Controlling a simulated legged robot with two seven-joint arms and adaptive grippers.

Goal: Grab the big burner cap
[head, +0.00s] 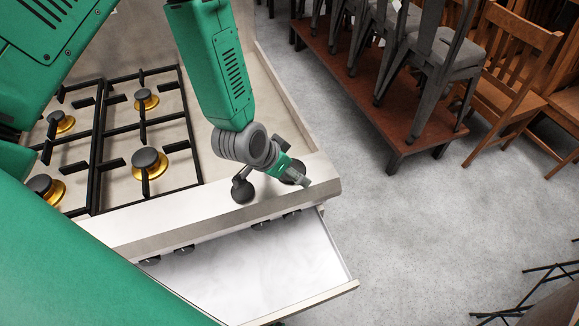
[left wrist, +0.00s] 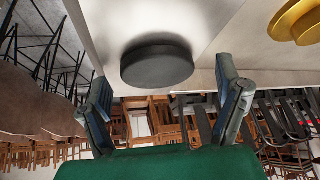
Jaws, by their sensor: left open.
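In the left wrist view a wide, dark round burner cap (left wrist: 157,66) lies flat on the pale steel top, just beyond and between my fingertips. My left gripper (left wrist: 165,92) is open and empty, with a finger on each side below the cap. In the head view the gripper (head: 300,180) is over the front right corner of the cooker. I cannot tell which is the cap from the wrist view. My right gripper is not in view.
Black grates cover brass burners with dark caps (head: 150,161) on the cooker's left. A brass burner (left wrist: 300,22) shows in the wrist view. An open drawer (head: 265,270) juts out below the front edge. Stacked chairs (head: 430,50) stand at the back right; the floor between is clear.

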